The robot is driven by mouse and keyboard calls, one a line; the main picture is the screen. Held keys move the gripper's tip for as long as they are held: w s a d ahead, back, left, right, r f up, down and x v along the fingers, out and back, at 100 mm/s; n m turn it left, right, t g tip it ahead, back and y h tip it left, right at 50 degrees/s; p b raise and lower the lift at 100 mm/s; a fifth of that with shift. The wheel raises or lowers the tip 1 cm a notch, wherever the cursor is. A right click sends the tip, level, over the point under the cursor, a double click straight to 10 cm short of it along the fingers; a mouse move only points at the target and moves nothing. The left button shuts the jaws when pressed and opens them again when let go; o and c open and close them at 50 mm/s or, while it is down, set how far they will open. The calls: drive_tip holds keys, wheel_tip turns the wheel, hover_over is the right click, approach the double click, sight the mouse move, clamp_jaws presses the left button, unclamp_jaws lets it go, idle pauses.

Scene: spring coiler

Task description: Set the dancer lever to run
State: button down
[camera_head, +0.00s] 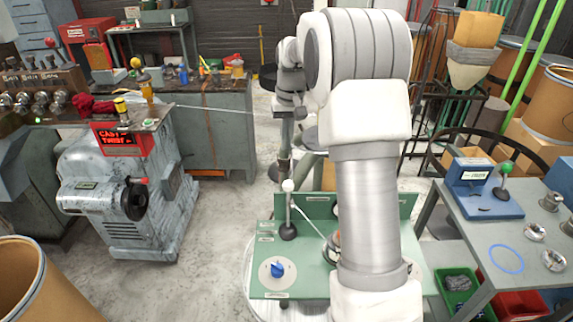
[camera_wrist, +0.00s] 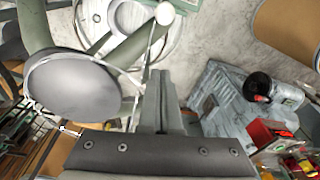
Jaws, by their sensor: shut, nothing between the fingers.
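A lever with a white ball knob (camera_head: 288,186) stands nearly upright on a dark round boss at the left of the green panel (camera_head: 265,252). It looks like the dancer lever, but I cannot read its labels. My gripper (camera_wrist: 159,82) is shut and empty in the wrist view. In the head view my arm covers the panel's middle, and my fingers are not clear at the arm's far end.
A blue dial (camera_head: 278,269) sits on the panel's front left. A grey machine (camera_head: 118,195) with a red display stands left. A blue block (camera_head: 484,190) with a green-knobbed lever stands on the right table. A thin wire (camera_head: 225,109) crosses behind. Floor between machine and panel is clear.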

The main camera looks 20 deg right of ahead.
sight(288, 202)
wheel_tip(288, 202, down, 10)
drive_tip(key=w, duration=0.1)
drive_tip(key=shift+s+a+r, duration=0.2)
drive_tip(key=shift+s, duration=0.45)
drive_tip(key=shift+s+a+r, duration=0.15)
drive_tip(key=shift+s+r, duration=0.1)
drive_tip(key=shift+s, duration=0.35)
drive_tip(key=shift+s+a+r, duration=0.2)
drive_tip(key=shift+s, duration=0.45)
drive_tip(key=shift+b, duration=0.35)
